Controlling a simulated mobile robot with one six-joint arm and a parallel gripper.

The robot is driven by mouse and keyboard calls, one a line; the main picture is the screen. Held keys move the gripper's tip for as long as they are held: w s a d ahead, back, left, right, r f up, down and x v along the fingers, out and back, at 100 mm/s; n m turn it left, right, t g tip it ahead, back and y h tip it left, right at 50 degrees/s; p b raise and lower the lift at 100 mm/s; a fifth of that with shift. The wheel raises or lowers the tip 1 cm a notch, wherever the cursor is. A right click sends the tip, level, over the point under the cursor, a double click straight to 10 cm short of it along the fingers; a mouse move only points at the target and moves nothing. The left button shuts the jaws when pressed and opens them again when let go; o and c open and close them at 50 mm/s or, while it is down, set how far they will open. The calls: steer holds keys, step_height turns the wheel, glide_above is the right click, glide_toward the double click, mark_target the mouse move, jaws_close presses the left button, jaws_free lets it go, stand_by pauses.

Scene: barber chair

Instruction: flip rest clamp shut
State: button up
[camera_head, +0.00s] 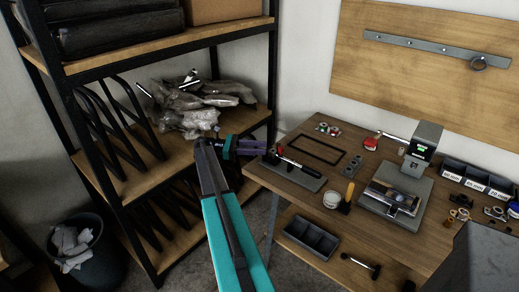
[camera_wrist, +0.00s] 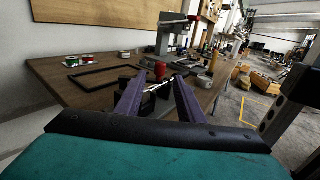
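A grey rest (camera_head: 296,174) lies at the left front edge of the workbench, with a slim dark and metallic piece along its top and a red knob (camera_head: 280,150) at its far left end. I cannot tell for sure which part is the clamp or whether it is closed. My gripper (camera_head: 268,147), with purple fingers, is just left of the red knob. In the wrist view the fingers (camera_wrist: 158,80) are apart, and the red knob (camera_wrist: 160,70) shows beyond and between their tips. Nothing is visibly held. Contact cannot be made out.
The workbench (camera_head: 260,179) also carries a black rectangular frame (camera_head: 316,149), a white round tin (camera_head: 332,200), a grey stand (camera_head: 424,146) and small bins (camera_head: 478,179). A black-framed shelf (camera_head: 273,75) stands close on the left. A waste bin (camera_head: 97,262) is on the floor.

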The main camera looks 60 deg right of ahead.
steer(key=shift+w+a+f, duration=0.2)
steer(key=shift+w+a, duration=0.1)
steer(key=c, duration=0.7)
steer(key=shift+n+t+h, duration=0.4)
steer(key=shift+n+h, duration=0.3)
steer(key=shift+n, duration=0.2)
steer(key=w+a+f, duration=0.1)
steer(key=a, duration=0.1)
steer(key=w+a+f, duration=0.2)
steer(key=shift+w+a+f, duration=0.15)
steer(key=shift+a+f, duration=0.15)
jaws_close()
steer(key=a+f+n+t+h, duration=0.1)
steer(key=a+f+n+t, duration=0.4)
steer(key=a+f, duration=1.75)
steer(key=s+a+f+m+t+y, duration=0.1)
steer(key=s+a+f+m+y, duration=0.2)
steer(key=s+a, duration=0.4)
steer(key=s+a+f+m+t+y, duration=0.1)
steer(key=s+a+f+m+y, duration=0.3)
steer(key=a, duration=1.3)
steer(key=s+a+f+m+t+y, duration=0.2)
steer(key=s+a+f+m, duration=0.3)
steer(key=s+a+f, duration=0.4)
steer(key=shift+s+a+y, duration=0.8)
steer(key=shift+a+y, duration=0.1)
steer(key=shift+a, duration=0.9)
